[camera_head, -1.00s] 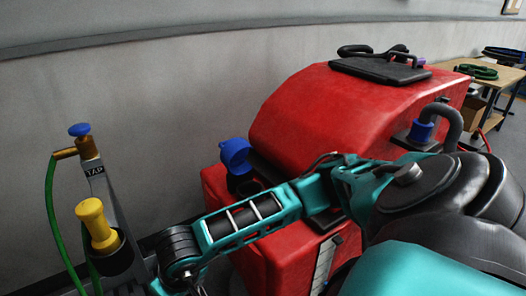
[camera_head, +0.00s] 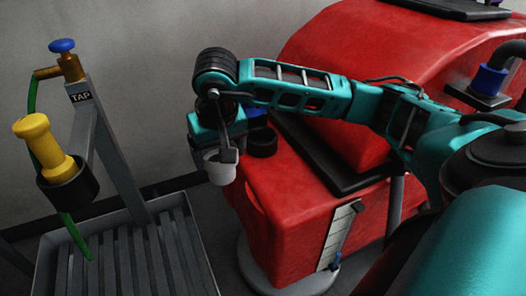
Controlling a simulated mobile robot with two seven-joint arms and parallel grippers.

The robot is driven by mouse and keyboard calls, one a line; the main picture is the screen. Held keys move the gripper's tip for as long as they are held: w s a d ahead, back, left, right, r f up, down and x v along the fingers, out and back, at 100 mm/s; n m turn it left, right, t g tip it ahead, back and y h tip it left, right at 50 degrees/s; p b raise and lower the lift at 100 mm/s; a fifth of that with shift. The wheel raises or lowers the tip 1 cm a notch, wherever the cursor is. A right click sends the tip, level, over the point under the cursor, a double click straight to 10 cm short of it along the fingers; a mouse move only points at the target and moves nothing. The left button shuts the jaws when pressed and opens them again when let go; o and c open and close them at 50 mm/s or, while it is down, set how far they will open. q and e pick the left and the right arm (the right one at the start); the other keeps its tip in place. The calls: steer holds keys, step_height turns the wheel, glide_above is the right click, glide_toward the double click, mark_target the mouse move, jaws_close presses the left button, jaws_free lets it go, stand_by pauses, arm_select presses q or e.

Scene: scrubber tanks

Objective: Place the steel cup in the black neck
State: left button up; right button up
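My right arm reaches in from the right, over the red machine (camera_head: 285,205). Its gripper (camera_head: 226,153) points down and is shut on the rim of a pale grey cup (camera_head: 220,172), which I take to be the steel cup. The cup hangs upright, just off the left edge of the machine. The black neck (camera_head: 262,143) is a short dark ring on the machine, close to the right of the cup and apart from it. A blue cap (camera_head: 255,113) shows behind it, partly hidden by the gripper. My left gripper is not in view.
At left a grey tap stand (camera_head: 92,130) holds a yellow nozzle (camera_head: 45,145) in a black holder, with a green hose. A slatted grey tray (camera_head: 130,262) lies below. A blue fitting (camera_head: 489,80) sits on the machine at right. The wall is behind.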

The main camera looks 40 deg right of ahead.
steer(key=shift+w+d+r+b, duration=0.15)
steer(key=shift+d+r+b, duration=0.4)
steer(key=w+d, duration=0.3)
steer(key=d, duration=0.5)
steer(key=w+d, duration=0.3)
steer(key=d, duration=0.5)
steer(key=shift+m, duration=0.3)
steer(key=shift+s+b+x, duration=0.2)
steer(key=shift+b+x, duration=0.2)
steer(key=shift+x, duration=0.7)
steer(key=shift+s+b+x, duration=0.15)
steer(key=shift+b+x, duration=0.2)
steer(key=shift+x, duration=0.75)
steer(key=shift+s+b+x, duration=0.2)
steer(key=shift+b+x, duration=0.2)
steer(key=shift+x, duration=0.7)
steer(key=shift+d, duration=0.1)
steer(key=shift+f, duration=0.15)
